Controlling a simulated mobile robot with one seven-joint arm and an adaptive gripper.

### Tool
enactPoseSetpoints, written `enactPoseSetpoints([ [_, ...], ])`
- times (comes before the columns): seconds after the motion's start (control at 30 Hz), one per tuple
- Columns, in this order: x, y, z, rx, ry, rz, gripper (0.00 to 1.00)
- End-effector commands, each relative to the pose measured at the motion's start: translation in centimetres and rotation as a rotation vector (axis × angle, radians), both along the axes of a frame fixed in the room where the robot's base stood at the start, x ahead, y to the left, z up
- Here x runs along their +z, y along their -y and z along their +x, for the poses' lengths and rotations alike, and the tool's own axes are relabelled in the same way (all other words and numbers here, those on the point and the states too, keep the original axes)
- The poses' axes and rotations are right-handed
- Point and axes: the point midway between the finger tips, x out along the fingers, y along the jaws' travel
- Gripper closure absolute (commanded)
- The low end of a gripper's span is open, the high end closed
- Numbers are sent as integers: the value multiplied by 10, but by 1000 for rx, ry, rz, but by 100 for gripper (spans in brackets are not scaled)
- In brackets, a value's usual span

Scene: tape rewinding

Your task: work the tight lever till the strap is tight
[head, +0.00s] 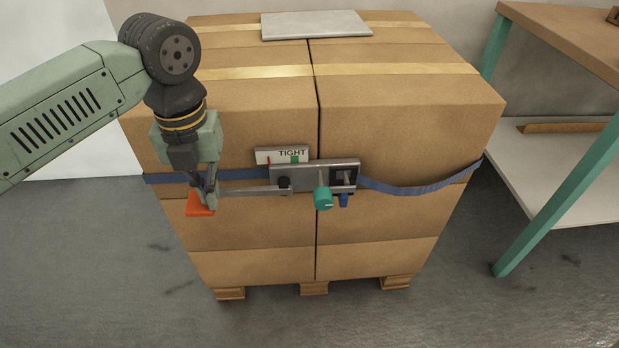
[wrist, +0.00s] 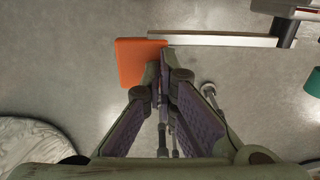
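The ratchet (head: 315,178) sits on the front of the cartons. Its metal lever (head: 245,190) points left, roughly level, ending in an orange grip (head: 199,204). The lever bar (wrist: 220,40) and orange grip (wrist: 136,62) also show in the wrist view. My gripper (head: 210,200) points down at the grip. In the wrist view its fingertips (wrist: 160,78) are together, overlapping the grip's right edge; contact is unclear. The blue strap (head: 425,190) sags right of the ratchet. A TIGHT gauge (head: 282,156) above has a red mark at left and a green patch at right.
A teal knob (head: 323,198) and a blue tab (head: 343,200) hang at the ratchet's lower right. A grey plate (head: 315,24) lies on top of the cartons (head: 400,110). A table with teal legs (head: 550,205) stands right. The floor in front is clear.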

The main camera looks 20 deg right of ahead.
Motion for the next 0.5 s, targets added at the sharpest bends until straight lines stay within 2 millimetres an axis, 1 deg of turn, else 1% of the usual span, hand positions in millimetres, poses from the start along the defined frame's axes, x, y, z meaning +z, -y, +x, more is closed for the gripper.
enactPoseSetpoints([
  [0.07, 1, 0, -1, -1, -7, 2, 100],
  [0.17, 9, 0, -1, 0, -6, 2, 100],
  [0.5, 51, -1, -1, 0, -3, 3, 100],
])
